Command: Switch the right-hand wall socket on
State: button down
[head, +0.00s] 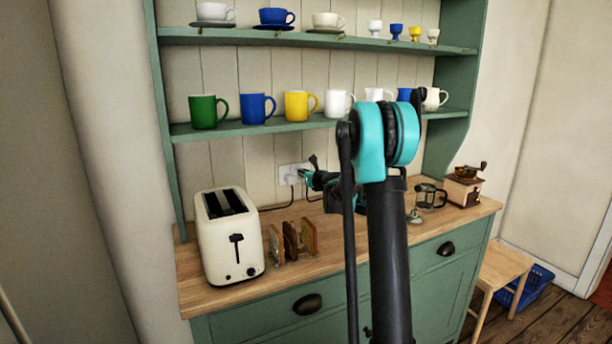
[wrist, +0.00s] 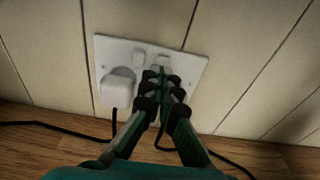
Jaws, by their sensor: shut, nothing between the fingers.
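The white double wall socket (wrist: 198,66) is on the cream boarded wall just above the wooden worktop; it also shows in the head view (head: 284,169). A white plug (wrist: 117,88) sits in its left half. Two small switches sit along the top of the plate: the left switch (wrist: 139,58) and the right switch (wrist: 163,57). My gripper (wrist: 161,76) is shut and empty, its tips in front of the right half, just below the right switch; it also shows in the head view (head: 304,176). I cannot tell whether the tips touch. The fingers hide most of the right-hand outlet. The switch positions are unclear.
Black cords (wrist: 60,125) run along the worktop to both sides. A cream toaster (head: 230,235) and a toast rack (head: 292,240) stand left of my arm. A glass pot (head: 430,197) and a coffee grinder (head: 465,186) stand right. Mugs (head: 300,104) line the shelf above.

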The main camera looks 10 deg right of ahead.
jog(key=shift+w, duration=0.15)
jog(key=shift+w+a+f, duration=0.15)
jog(key=shift+w+f, duration=0.05)
jog(key=shift+w, duration=0.1)
jog(key=shift+f, duration=0.1)
dwell(0.5)
